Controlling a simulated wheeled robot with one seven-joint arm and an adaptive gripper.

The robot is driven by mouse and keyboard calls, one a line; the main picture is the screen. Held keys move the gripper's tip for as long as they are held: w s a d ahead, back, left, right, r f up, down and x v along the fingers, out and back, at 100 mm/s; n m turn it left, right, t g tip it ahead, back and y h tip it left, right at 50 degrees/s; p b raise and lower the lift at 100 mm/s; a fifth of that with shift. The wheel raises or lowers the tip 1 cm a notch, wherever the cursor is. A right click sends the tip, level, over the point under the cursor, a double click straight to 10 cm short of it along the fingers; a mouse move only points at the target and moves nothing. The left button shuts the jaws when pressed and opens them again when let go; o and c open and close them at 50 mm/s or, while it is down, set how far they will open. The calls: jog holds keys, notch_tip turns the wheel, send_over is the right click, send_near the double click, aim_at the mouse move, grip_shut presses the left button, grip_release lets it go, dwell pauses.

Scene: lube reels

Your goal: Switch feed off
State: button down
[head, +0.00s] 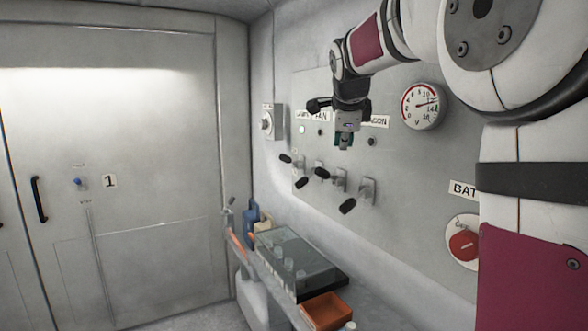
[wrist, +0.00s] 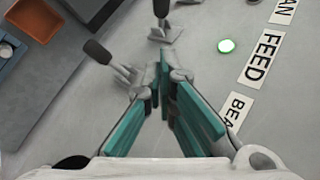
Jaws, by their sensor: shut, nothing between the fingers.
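My gripper (head: 345,143) is shut and empty in front of the grey wall panel, between the FAN and BEACON labels. Its teal finger pads (wrist: 165,95) meet in the wrist view. The FEED label (wrist: 262,58) is readable in the wrist view, with a lit green lamp (wrist: 226,46) beside it. In the head view my gripper hides that label and lamp. The feed switch (head: 322,172) appears to be the third black-knobbed lever from the left, knob raised, below my fingertips. It also appears in the wrist view (wrist: 161,9). My fingers look apart from it.
The beacon lever (head: 348,206) is just right, knob lowered. The fan lever (head: 301,182) and lamps lever (head: 285,158) are left. A round gauge (head: 420,106) and red battery switch (head: 463,245) are further right. A shelf with an orange bin (head: 328,310) lies below.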

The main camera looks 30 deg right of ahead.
jog(key=shift+a, duration=0.15)
send_near(327, 176)
jog(key=w+d+f, duration=0.3)
jog(key=shift+d+f+p, duration=0.35)
jog(key=shift+p, duration=0.1)
dwell(0.4)
jog(key=shift+f+b, duration=0.15)
jog(key=shift+b, duration=0.5)
